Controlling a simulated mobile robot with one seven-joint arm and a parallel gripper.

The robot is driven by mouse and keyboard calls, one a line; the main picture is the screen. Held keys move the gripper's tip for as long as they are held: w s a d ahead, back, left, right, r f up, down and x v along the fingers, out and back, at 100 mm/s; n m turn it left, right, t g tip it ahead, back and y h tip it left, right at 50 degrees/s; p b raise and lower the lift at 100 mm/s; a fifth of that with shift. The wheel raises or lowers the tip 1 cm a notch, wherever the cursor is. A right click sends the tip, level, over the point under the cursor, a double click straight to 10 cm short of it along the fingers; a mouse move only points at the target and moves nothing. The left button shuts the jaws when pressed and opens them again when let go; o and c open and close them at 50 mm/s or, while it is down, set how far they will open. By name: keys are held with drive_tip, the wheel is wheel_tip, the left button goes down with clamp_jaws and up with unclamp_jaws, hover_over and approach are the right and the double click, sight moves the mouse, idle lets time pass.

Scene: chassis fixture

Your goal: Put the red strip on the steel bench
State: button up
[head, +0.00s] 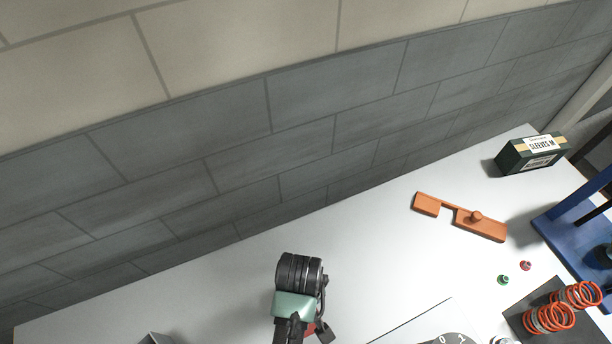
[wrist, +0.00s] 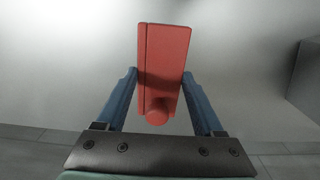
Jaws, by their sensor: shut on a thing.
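The red strip (wrist: 165,65) is between the two blue fingers of my gripper (wrist: 160,74) in the wrist view. My gripper is shut on it, and the strip reaches out past the fingertips. In the head view my gripper (head: 318,332) is at the bottom, mostly hidden by my wrist, and only a small bit of the strip (head: 310,329) shows. The steel bench (head: 370,255) is the pale surface under my arm. I cannot tell how far the strip is above it.
An orange slotted piece with a knob (head: 480,223) lies on the right. A grey block (head: 155,338) is at bottom left. The bench's middle is clear.

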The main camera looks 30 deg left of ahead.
drive_tip(key=shift+f, duration=3.2)
drive_tip(key=shift+f, duration=0.1)
drive_tip(key=o, duration=1.4)
